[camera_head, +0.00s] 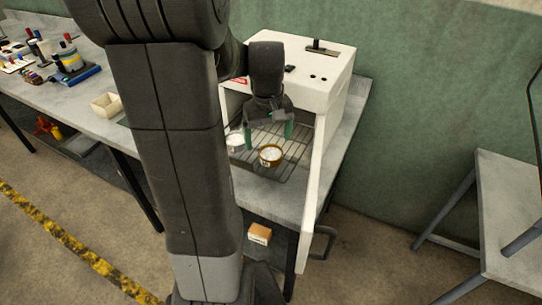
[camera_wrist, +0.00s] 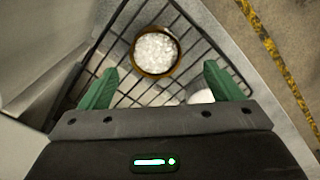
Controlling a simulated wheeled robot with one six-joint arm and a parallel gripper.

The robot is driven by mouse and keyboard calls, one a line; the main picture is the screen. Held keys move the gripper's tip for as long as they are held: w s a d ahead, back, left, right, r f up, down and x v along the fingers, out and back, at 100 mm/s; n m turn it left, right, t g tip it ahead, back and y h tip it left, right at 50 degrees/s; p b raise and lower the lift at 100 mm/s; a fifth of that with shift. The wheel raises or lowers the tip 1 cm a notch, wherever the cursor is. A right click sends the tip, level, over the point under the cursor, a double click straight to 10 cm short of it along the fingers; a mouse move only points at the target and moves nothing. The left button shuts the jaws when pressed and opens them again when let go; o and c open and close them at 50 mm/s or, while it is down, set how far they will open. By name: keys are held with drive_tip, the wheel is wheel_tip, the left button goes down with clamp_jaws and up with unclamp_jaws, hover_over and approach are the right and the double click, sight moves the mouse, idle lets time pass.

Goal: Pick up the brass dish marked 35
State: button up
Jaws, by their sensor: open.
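The brass dish (camera_head: 270,156) sits on a wire rack inside the open white oven box, filled with white grain; a small label shows on its front, too small to read surely. In the wrist view the brass dish (camera_wrist: 156,51) is ahead of and between my fingertips, not touched. My gripper (camera_head: 268,131) is open, with green fingers, above and behind the dish inside the box. It also shows in the wrist view (camera_wrist: 156,83). A second, white dish (camera_head: 235,141) stands left of the brass one, partly hidden by my arm. In the wrist view a white dish (camera_wrist: 202,96) shows partly behind my right finger.
The white oven (camera_head: 322,88) stands on a grey bench, its open door (camera_head: 312,190) at the right front. The wire rack (camera_head: 290,150) has bare room right of the dish. A cream box (camera_head: 106,105) and bottles are on the left bench.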

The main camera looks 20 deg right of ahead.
sight(271, 158)
drive_tip(key=shift+s+d+f+p, duration=0.1)
drive_tip(key=shift+d+f+p, duration=0.05)
drive_tip(key=shift+f, duration=1.05)
drive_tip(key=shift+d+f+p, duration=0.1)
drive_tip(key=shift+f+p, duration=0.05)
drive_tip(key=shift+f, duration=1)
drive_tip(key=c, duration=1.1)
